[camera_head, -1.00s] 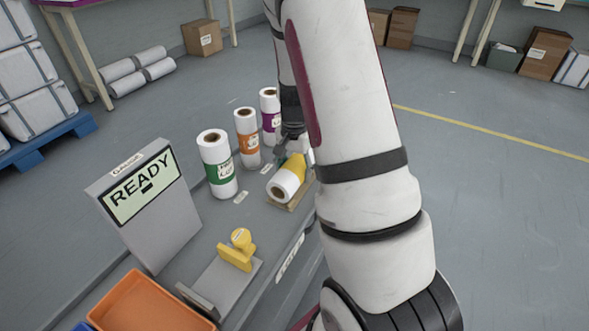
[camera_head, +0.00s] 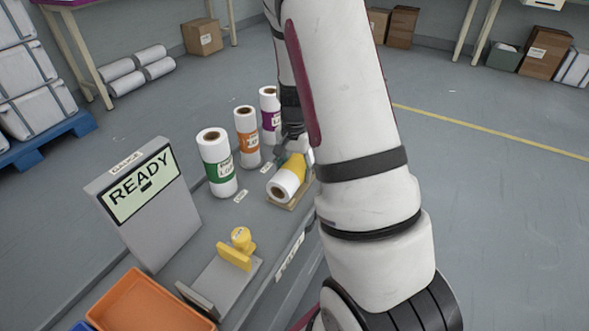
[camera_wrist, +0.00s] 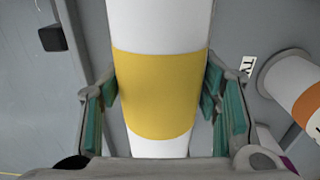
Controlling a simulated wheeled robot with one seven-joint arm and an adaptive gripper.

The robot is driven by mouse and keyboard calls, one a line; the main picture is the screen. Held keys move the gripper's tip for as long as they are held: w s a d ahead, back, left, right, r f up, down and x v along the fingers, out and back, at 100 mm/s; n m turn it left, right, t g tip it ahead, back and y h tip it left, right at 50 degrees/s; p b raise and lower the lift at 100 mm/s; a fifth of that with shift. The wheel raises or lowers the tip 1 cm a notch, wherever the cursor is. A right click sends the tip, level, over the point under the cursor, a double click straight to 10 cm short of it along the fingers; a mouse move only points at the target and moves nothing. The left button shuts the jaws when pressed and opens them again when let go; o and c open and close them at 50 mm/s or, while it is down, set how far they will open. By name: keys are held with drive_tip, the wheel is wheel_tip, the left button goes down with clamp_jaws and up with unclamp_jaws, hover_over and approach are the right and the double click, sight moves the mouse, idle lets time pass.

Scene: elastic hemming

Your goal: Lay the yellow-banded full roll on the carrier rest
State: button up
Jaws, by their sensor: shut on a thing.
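The yellow-banded roll (camera_head: 287,181) lies on its side at the right edge of the bench, its white end with a dark core facing the camera. It is over the tan carrier rest (camera_head: 301,198); whether it bears fully on it cannot be told. My gripper (camera_head: 291,147) is shut on the roll from above and behind. In the wrist view the yellow band of the roll (camera_wrist: 160,95) sits between the green-padded fingers of my gripper (camera_wrist: 165,105). My arm hides part of the rest.
Upright rolls with green (camera_head: 217,162), orange (camera_head: 247,137) and purple (camera_head: 270,112) bands stand left of and behind the rest. A gauge with a READY screen (camera_head: 141,187), a yellow stamp-like piece (camera_head: 238,250) and an orange tray (camera_head: 150,302) are nearer.

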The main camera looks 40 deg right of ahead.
drive_tip(key=shift+f, duration=0.3)
drive_tip(key=o, duration=1.8)
wheel_tip(320, 180, up, 12)
